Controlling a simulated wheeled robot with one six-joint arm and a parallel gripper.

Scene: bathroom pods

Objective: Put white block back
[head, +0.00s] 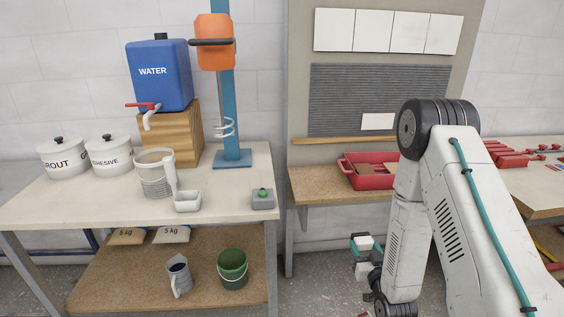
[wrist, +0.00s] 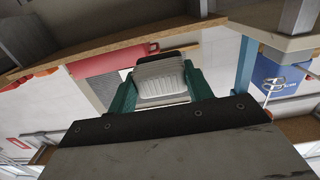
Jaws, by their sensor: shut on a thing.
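My gripper (head: 366,247) has teal fingers and is shut on a small white block (head: 363,242). It holds the block low, below and in front of the wooden shelf with the red tray, beside my arm. The wrist view shows the block (wrist: 162,82) between the two teal fingers (wrist: 160,88), with a ribbed pale face and a darker far edge. My arm hides part of the area to the right.
A red tray (head: 350,172) stands on the wooden shelf (head: 315,187). White tiles (head: 373,32) and a grey ribbed panel (head: 345,92) are on the board above.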

